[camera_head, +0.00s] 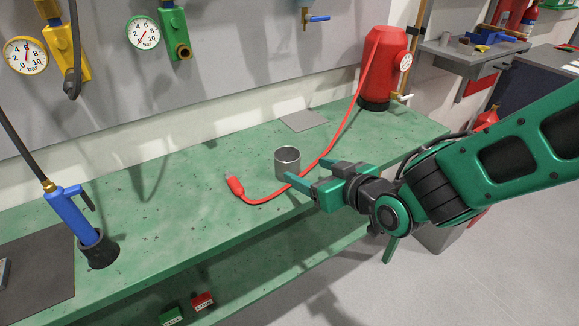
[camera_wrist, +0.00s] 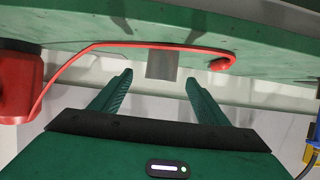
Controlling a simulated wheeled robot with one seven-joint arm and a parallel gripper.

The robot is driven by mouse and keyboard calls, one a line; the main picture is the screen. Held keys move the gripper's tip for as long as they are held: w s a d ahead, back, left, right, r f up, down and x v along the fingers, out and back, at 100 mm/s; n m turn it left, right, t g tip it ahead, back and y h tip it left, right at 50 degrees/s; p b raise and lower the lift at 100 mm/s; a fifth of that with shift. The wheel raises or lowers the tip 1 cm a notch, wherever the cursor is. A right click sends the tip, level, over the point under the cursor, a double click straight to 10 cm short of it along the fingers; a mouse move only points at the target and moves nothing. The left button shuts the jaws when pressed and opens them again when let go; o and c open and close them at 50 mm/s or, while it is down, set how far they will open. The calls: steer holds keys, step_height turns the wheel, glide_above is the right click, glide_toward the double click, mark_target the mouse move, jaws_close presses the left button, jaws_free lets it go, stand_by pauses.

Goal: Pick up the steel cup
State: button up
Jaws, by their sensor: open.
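In the wrist view the cup (camera_wrist: 162,64) shows ahead of the fingertips, centred roughly between the two open fingers (camera_wrist: 160,80). Nothing is between the fingers. I cannot tell whether a fingertip touches the cup.
A red hose (camera_head: 325,150) runs from a red tank (camera_head: 381,65) past the cup's right side, ending in a red nozzle (camera_head: 236,186) on the bench. A grey plate (camera_head: 303,120) lies behind. A blue tool (camera_head: 76,215) stands in a black holder at left.

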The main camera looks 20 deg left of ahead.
mark_target(288, 162)
steer(key=x, duration=1)
steer(key=shift+w+a, duration=0.1)
steer(key=shift+a, duration=0.25)
steer(key=shift+r, duration=0.1)
steer(key=c, duration=1.2)
